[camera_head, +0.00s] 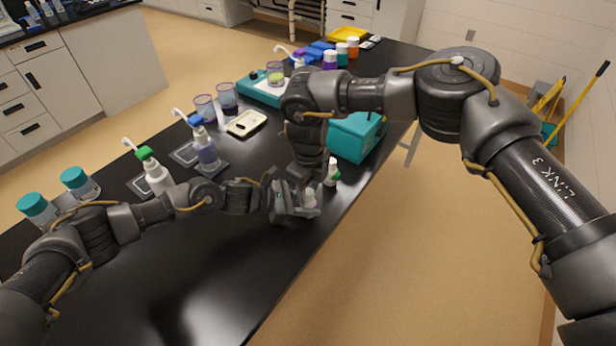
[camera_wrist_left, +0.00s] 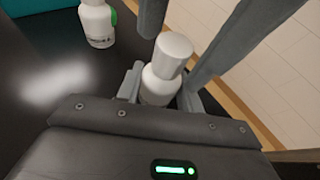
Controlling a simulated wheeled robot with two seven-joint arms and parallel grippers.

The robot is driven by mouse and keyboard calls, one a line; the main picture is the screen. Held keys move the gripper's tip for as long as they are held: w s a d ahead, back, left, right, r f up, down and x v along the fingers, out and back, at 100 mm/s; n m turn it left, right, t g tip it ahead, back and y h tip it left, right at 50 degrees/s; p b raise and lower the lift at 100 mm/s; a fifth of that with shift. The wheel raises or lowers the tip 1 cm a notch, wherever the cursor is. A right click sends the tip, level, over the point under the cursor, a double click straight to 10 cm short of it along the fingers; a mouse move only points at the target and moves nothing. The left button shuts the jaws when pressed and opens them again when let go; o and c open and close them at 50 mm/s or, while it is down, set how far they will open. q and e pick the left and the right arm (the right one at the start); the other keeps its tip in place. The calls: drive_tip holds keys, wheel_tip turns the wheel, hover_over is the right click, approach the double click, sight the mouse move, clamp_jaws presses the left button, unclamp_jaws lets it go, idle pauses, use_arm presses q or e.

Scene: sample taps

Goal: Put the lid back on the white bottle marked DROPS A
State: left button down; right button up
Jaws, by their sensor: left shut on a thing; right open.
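My left gripper (camera_head: 298,207) is shut on a small white bottle (camera_head: 310,200). In the left wrist view this bottle (camera_wrist_left: 158,90) sits between the left gripper's fingers (camera_wrist_left: 160,95) with a white lid (camera_wrist_left: 174,50) on top, looking slightly tilted. I cannot tell whether the lid is seated. My right gripper (camera_wrist_left: 172,58) is open, with its fingers on either side of the lid. Whether they touch it is unclear. Another white bottle (camera_wrist_left: 97,25) with a green part stands nearby; it also shows in the head view (camera_head: 332,173). No label is readable.
A teal box (camera_head: 355,137) stands behind the grippers near the table's right edge. Pump bottles (camera_head: 204,150), purple-rimmed cups (camera_head: 228,98), a pale tray (camera_head: 247,123) and teal-lidded jars (camera_head: 79,184) stand left and behind. The black table (camera_head: 215,270) is clear in front.

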drive_tip(key=shift+f, duration=0.6)
clamp_jaws()
drive_tip(key=m, duration=0.3)
drive_tip(key=shift+o, duration=0.4)
unclamp_jaws()
drive_tip(key=shift+r, duration=0.15)
drive_tip(key=shift+r, duration=2.15)
drive_tip(key=shift+c, duration=0.4)
